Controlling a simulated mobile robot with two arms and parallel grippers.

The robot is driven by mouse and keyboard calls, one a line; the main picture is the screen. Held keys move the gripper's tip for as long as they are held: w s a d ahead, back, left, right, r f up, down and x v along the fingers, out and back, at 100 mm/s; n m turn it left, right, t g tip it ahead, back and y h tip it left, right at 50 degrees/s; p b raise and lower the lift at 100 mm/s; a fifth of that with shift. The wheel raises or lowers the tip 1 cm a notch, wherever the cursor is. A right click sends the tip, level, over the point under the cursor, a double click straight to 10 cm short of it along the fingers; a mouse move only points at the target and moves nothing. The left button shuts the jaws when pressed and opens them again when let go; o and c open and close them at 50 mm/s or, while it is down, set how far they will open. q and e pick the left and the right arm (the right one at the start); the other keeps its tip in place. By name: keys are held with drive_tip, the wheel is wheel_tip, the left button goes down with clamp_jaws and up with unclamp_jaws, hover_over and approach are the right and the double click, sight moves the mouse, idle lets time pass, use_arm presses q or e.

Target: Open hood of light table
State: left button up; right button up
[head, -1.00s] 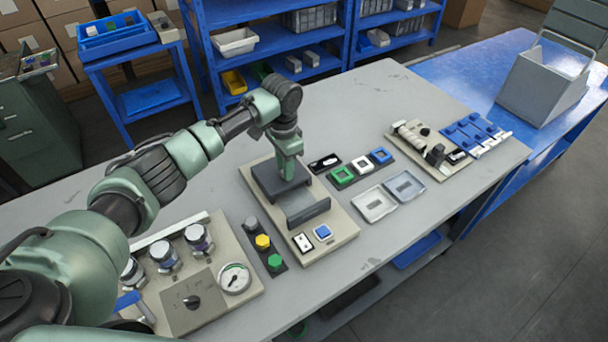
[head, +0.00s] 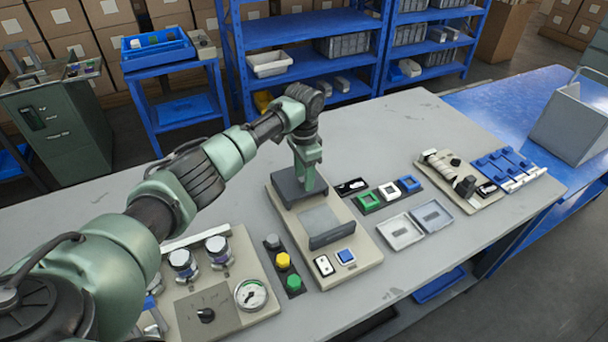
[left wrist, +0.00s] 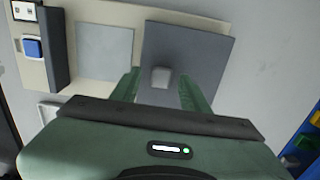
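The light table is a beige base (head: 358,270) on the grey workbench. Its dark grey hood (head: 287,187) lies over the back part, and a lighter grey panel (head: 319,220) shows in front of it. In the left wrist view the hood (left wrist: 210,55) is a flat plate with a small grey knob (left wrist: 160,77). My left gripper (head: 308,184) points down over the hood. In the wrist view its green fingers (left wrist: 160,85) are apart, one either side of the knob, with gaps visible; height above the hood is unclear. My right gripper is not in view.
An upright dark plate (head: 332,236) crosses the light table in front of the panel. A button strip (head: 283,262) and a gauge board (head: 250,294) stand left. The bench's front right is clear.

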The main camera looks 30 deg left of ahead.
use_arm(q)
drive_tip(key=shift+r, duration=0.35)
wheel_tip(320, 180, up, 7)
drive_tip(key=shift+r+b, duration=0.1)
drive_tip(key=shift+b, duration=0.6)
